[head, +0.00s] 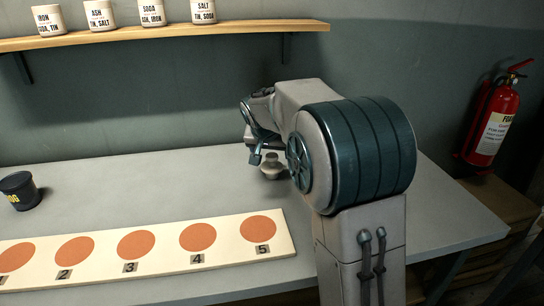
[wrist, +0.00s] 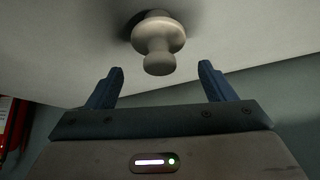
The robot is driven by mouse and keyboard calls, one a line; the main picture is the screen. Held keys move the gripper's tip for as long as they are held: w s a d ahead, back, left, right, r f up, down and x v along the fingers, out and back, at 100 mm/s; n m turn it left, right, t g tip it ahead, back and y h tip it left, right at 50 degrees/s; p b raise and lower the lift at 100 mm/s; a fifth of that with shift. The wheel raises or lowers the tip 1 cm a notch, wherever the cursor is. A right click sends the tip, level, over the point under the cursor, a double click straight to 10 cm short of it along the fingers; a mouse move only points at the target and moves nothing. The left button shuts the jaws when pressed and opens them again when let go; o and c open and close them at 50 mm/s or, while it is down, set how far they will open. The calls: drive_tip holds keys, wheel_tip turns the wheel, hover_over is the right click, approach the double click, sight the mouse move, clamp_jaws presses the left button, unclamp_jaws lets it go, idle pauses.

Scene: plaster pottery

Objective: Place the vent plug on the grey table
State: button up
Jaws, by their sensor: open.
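The vent plug (head: 271,167) is a small grey-white piece with a round knob on a wider flange. It stands upright on the grey table (head: 150,180), towards the back, partly beside my arm in the head view. In the wrist view the plug (wrist: 158,42) lies just beyond my fingertips, centred between them. My gripper (wrist: 160,75) is open and empty, its two blue fingers apart on either side of the plug's line. In the head view one of my fingers (head: 255,158) shows just left of the plug; the rest of the gripper is hidden by my arm.
A cream board (head: 215,263) with several numbered orange discs lies along the table's front. A dark pot (head: 19,191) stands at the left. A shelf (head: 230,30) with labelled jars is on the wall. A red extinguisher (head: 497,120) hangs at the right. The table's back middle is clear.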

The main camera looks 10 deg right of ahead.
drive_tip(key=v, duration=0.8)
drive_tip(key=s+d+f+n+g+y, duration=0.1)
drive_tip(key=s+f, duration=0.3)
drive_tip(key=s, duration=0.6)
drive_tip(key=s+d+f+n+g, duration=0.1)
drive_tip(key=s+f, duration=0.3)
drive_tip(key=s, duration=0.6)
drive_tip(key=s+f+n+g+y, duration=0.1)
drive_tip(key=s+f, duration=0.3)
drive_tip(key=s, duration=0.7)
drive_tip(key=shift+d+f+n+g+y+p, duration=0.35)
drive_tip(key=shift+n+g, duration=0.25)
drive_tip(key=shift+n, duration=0.2)
drive_tip(key=shift+d, duration=0.1)
wheel_tip(320, 180, up, 16)
drive_tip(key=t+p, duration=0.1)
drive_tip(key=p, duration=1.3)
drive_tip(key=shift+f, duration=0.15)
